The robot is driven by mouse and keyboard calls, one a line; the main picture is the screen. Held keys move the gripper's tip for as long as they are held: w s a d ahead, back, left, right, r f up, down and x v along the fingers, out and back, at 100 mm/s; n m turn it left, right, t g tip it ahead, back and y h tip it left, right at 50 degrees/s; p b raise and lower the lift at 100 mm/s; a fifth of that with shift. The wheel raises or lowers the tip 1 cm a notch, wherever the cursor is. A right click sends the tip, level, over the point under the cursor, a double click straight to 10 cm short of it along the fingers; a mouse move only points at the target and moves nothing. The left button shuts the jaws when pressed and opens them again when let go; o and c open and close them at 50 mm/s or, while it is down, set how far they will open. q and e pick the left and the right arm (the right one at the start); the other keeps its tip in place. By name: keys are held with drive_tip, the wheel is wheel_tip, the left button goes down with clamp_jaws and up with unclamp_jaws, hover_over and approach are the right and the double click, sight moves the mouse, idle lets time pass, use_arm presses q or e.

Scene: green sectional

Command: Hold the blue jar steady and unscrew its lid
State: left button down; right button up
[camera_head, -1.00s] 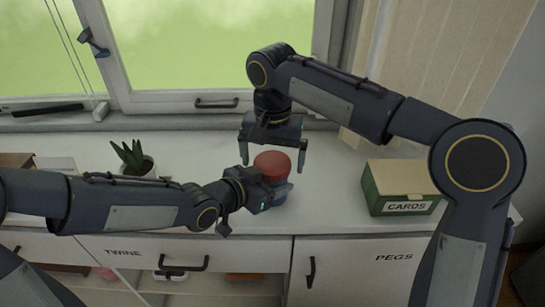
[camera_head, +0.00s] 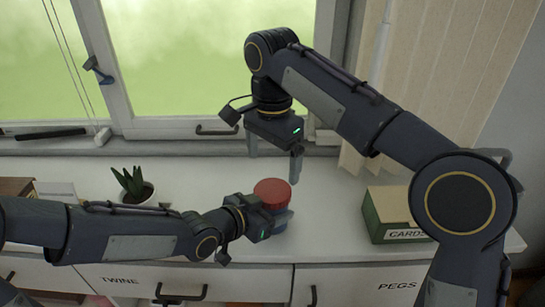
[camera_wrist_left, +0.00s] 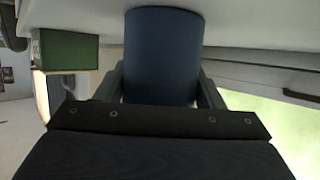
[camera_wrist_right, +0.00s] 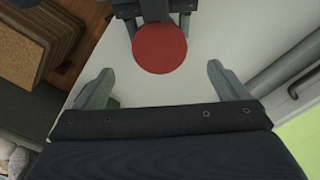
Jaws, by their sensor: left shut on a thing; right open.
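The blue jar (camera_head: 281,226) stands on the white countertop with its red lid (camera_head: 272,190) on top. My left gripper (camera_head: 268,220) is shut around the jar's body from the left. In the left wrist view the blue jar (camera_wrist_left: 163,55) sits between the two fingers. My right gripper (camera_head: 275,158) is open and empty, above and behind the lid, pointing down. In the right wrist view the red lid (camera_wrist_right: 159,48) lies ahead of the open fingers, apart from them. Whether the lid is loose on its thread cannot be told.
A green card box (camera_head: 388,217) stands to the right of the jar. A potted plant (camera_head: 132,188) stands to the left, behind my left arm. The window (camera_head: 190,65) is behind the counter. Bare countertop (camera_head: 335,195) lies between jar and box.

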sight(273, 189)
wheel_tip(273, 189, down, 8)
drive_tip(key=shift+r, duration=0.2)
drive_tip(key=shift+c, duration=0.4)
drive_tip(key=c, duration=0.9)
drive_tip(key=n, duration=0.6)
drive_tip(key=shift+n, duration=0.4)
drive_tip(key=shift+c, duration=0.2)
drive_tip(key=o, duration=1.1)
drive_tip(key=shift+r, duration=0.15)
